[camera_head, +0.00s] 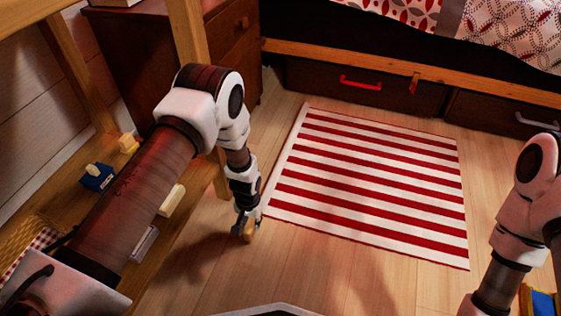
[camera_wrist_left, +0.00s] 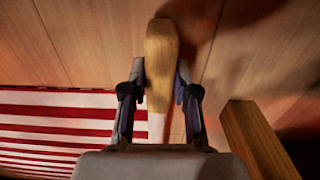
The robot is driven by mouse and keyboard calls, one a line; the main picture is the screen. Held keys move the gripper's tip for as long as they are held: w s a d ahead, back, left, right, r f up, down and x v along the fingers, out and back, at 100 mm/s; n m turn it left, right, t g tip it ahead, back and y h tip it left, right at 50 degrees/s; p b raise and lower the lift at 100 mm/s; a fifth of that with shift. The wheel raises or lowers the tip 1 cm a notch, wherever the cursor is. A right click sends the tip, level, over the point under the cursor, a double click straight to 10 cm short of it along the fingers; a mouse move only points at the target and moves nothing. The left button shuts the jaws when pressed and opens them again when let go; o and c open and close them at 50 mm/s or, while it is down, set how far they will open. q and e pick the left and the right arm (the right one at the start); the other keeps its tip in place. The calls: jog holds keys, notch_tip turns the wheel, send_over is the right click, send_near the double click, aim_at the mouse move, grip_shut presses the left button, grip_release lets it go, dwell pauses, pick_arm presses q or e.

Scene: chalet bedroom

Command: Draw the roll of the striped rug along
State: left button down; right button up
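The red-and-white striped rug (camera_head: 375,185) lies flat on the floor in the head view; no rolled part shows. Its striped edge also shows at the left of the left wrist view (camera_wrist_left: 45,130). My left gripper (camera_head: 244,228) points down just off the rug's near left corner. In the left wrist view its two fingers (camera_wrist_left: 160,90) are closed on both sides of a rounded wooden piece (camera_wrist_left: 162,45), which also shows at the fingertips in the head view. The wooden piece is beside the rug, not on it. My right arm comes in at the right; its gripper is out of frame.
A bed with dark drawers (camera_head: 340,82) and a red handle (camera_head: 361,83) stands behind the rug. A dark wooden cabinet (camera_head: 225,50) is at the back left. A wooden shelf (camera_head: 185,235) with small objects stands at the left. The floor in front of the rug (camera_head: 330,270) is clear.

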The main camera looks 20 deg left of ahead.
pick_arm(q)
jog(key=shift+d+p, duration=0.45)
jog(key=shift+d, duration=2.05)
jog(key=d, duration=0.4)
jog(key=shift+d+p, duration=0.15)
jog(key=shift+p, duration=0.15)
jog(key=shift+d, duration=0.45)
jog(key=shift+d, duration=2.4)
